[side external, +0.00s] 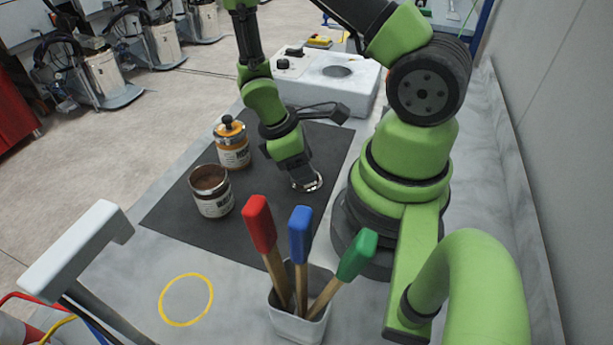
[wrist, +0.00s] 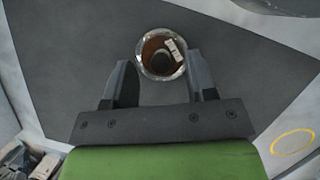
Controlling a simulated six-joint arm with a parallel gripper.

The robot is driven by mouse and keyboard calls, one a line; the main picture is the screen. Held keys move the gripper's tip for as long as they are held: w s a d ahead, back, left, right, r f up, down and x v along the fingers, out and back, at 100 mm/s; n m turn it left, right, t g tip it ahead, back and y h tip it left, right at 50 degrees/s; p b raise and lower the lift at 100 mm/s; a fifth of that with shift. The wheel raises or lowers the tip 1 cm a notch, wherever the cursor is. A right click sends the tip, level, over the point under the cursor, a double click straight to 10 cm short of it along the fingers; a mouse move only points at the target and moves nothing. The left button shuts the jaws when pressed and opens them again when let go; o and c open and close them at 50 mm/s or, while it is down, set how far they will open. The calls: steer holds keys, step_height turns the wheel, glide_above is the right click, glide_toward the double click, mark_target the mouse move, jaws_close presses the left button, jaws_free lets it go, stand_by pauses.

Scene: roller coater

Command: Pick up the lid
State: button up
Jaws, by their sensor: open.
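The lid (side external: 314,185) is a shiny round metal piece low on the dark mat, partly hidden under my gripper (side external: 299,172) in the side view. In the wrist view the lid (wrist: 151,43) shows a bright rim, a brownish reflective face, a dark round middle and a pale patch. My gripper (wrist: 159,70) is open, pointing down. Its two fingers stand to the left and right of the lid, with the lid closer to the right finger. I cannot tell whether that finger touches it.
An open jar with brown contents (side external: 214,205) and an orange jar with a black-knobbed lid (side external: 233,153) stand on the dark mat (side external: 254,215), left of my gripper. A white cup (side external: 298,323) holds red, blue and green-handled tools. A white machine (side external: 325,85) is behind. A yellow ring (side external: 164,311) marks the table.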

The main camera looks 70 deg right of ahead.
steer(key=shift+s+f, duration=0.2)
steer(key=shift+f, duration=0.35)
jaws_close()
steer(key=shift+r, duration=0.15)
